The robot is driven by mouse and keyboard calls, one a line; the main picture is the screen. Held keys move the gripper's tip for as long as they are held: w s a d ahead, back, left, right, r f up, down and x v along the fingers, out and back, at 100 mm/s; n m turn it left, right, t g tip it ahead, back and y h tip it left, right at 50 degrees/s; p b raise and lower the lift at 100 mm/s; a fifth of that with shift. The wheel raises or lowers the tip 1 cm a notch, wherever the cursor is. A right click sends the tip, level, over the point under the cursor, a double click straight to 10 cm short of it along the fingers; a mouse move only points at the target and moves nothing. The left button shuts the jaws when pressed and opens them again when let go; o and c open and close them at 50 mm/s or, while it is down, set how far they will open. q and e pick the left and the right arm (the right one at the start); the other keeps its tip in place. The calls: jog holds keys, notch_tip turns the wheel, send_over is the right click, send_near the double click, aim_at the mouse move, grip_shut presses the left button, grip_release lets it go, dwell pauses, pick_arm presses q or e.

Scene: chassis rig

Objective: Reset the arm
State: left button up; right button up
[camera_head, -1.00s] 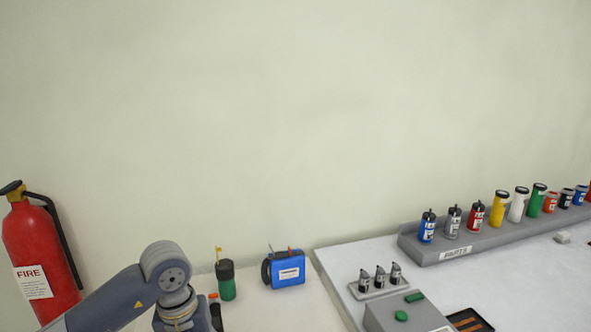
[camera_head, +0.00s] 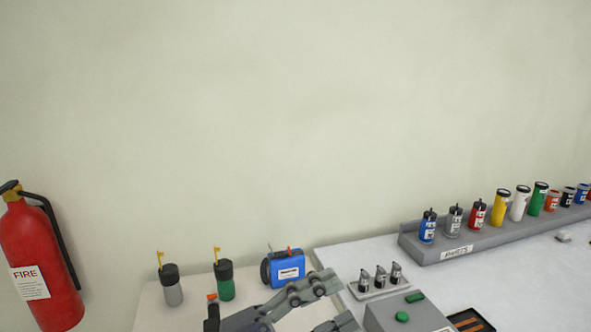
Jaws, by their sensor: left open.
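My left gripper (camera_head: 322,302) shows at the bottom middle of the head view, with its grey linked fingers spread open and nothing seen between them. It appears in front of the light table's edge, just below the blue box-shaped device (camera_head: 286,268). The rest of the left arm is mostly below the picture. My right gripper is not in view.
A grey canister (camera_head: 173,290) and a green canister (camera_head: 225,284) stand left of the blue device. A red fire extinguisher (camera_head: 38,262) is at far left. At right are a grey parts rack (camera_head: 432,250) with several coloured bottles, a small rack (camera_head: 361,292) and a green-buttoned box (camera_head: 389,315).

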pick_arm(q)
jog(key=w+a+f+n+t+y, duration=0.2)
jog(key=w+a+n+t+y, duration=0.2)
jog(key=a+n+t+y, duration=0.5)
jog(key=w+a+f+n+t+y, duration=0.1)
jog(key=w+a+n+t+y, duration=0.4)
jog(key=n, duration=0.6)
jog(key=s+a+f+n+g+y, duration=0.2)
jog(key=a+f+n+y, duration=0.25)
jog(key=f, duration=0.35)
jog(key=s+a+f+n+g+y, duration=0.2)
jog(key=a+f+n+y, duration=0.1)
jog(key=a+f, duration=0.35)
jog(key=s+f+g, duration=1.2)
jog(key=s+f, duration=0.7)
jog(key=s, duration=0.4)
notch_tip(320, 180, down, 25)
jog(key=g, duration=0.1)
jog(key=s+a+f+g, duration=0.1)
jog(key=s+a+f, duration=0.2)
jog(key=s+f, duration=1.4)
jog(key=shift+s+a+g, duration=0.2)
jog(key=shift+s+g, duration=0.1)
jog(key=shift+s, duration=0.05)
jog(key=shift+h, duration=0.25)
